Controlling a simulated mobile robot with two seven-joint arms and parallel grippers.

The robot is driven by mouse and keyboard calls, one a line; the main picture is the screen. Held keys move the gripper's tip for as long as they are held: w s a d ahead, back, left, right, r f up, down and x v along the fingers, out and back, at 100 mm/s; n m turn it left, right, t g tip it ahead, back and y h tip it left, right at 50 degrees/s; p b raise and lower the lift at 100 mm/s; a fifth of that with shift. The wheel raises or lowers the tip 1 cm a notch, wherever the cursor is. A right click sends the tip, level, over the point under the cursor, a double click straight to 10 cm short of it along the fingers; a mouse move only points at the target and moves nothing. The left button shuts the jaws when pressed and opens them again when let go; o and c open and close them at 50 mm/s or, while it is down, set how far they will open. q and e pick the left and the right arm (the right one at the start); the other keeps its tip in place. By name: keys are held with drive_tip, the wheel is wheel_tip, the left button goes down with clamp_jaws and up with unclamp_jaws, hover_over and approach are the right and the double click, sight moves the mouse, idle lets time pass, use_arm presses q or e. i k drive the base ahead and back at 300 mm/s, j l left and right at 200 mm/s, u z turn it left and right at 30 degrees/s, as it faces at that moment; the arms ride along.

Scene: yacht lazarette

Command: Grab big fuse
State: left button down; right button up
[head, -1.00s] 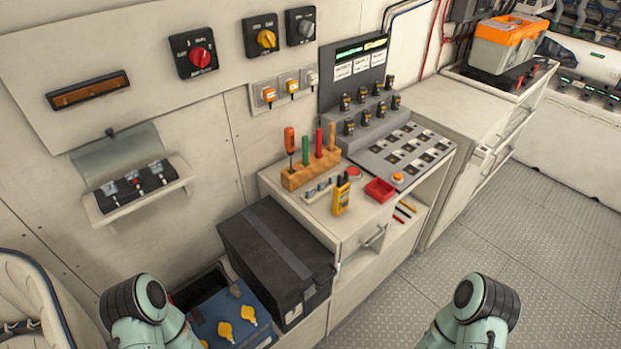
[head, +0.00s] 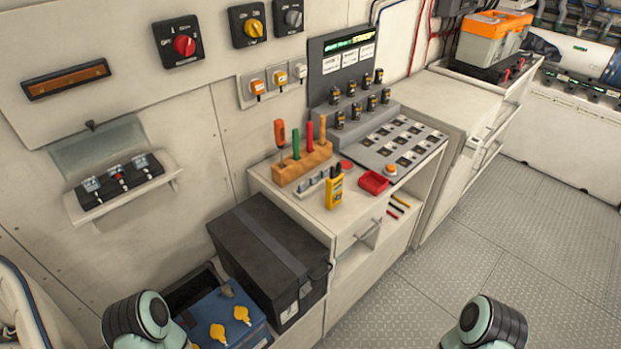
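I cannot tell for sure which thing is the big fuse. A small row of grey pieces (head: 318,183) lies on the counter (head: 345,217), in front of the wooden tool block, and may be fuses; they are too small to tell. Neither of my grippers is in view. Only rounded parts of my arms show at the bottom edge, well short of the counter.
The wooden block (head: 302,163) holds upright tools. A yellow meter (head: 334,189) and a red tray (head: 373,182) stand near the counter's front. A black box (head: 268,259) and blue battery (head: 232,306) sit below. The metal floor (head: 470,262) at right is clear.

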sight(116, 173)
drive_tip(key=k+l+u, duration=0.1)
drive_tip(key=u, duration=0.55)
drive_tip(key=i+u, duration=0.1)
drive_tip(key=u, duration=0.65)
